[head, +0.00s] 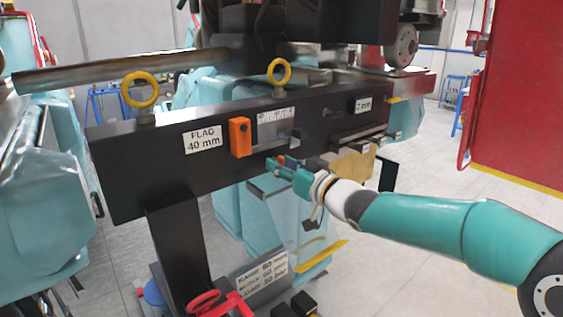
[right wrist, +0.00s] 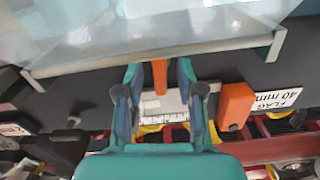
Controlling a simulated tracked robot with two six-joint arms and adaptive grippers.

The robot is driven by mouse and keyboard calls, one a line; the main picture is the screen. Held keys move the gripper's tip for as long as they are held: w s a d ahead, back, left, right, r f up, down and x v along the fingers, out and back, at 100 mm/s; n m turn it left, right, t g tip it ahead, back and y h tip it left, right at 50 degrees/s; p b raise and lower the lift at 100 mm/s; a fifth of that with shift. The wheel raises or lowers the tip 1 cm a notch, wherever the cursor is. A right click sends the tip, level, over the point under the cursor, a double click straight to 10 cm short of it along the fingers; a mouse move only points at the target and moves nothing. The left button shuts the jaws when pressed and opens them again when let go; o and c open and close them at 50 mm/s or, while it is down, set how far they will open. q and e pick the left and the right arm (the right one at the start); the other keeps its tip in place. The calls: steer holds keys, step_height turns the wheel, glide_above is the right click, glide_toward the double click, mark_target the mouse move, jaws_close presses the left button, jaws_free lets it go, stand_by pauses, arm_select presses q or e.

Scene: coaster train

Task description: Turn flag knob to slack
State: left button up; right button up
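The black beam (head: 160,165) bears a label reading FLAG 40 mm (head: 203,138), an orange block (head: 240,137) beside it and a white scale plate (head: 275,116). My right gripper (head: 279,167) is at the beam's lower edge, below the scale plate, with a small orange piece (head: 281,159) at its fingertips. In the right wrist view, this upright orange piece (right wrist: 160,77) stands between the fingers, with gaps on both sides, so the gripper looks open around it. The orange block (right wrist: 236,105) is right of the fingers. I cannot tell which orange part is the flag knob. My left gripper is not in view.
Two yellow eye rings (head: 140,90) stand on top of the beam. A 2 mm label (head: 363,104) is at its right end, above a tan block (head: 355,163). A red handwheel (head: 205,303) is low in front. A red panel (head: 520,90) stands at the right.

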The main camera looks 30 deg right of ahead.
steer(key=shift+w, duration=0.25)
jaws_close()
steer(key=shift+f+n+b, duration=0.1)
steer(key=shift+n+b, duration=0.3)
steer(key=shift+b, duration=0.05)
steer(key=shift+n, duration=0.5)
jaws_free()
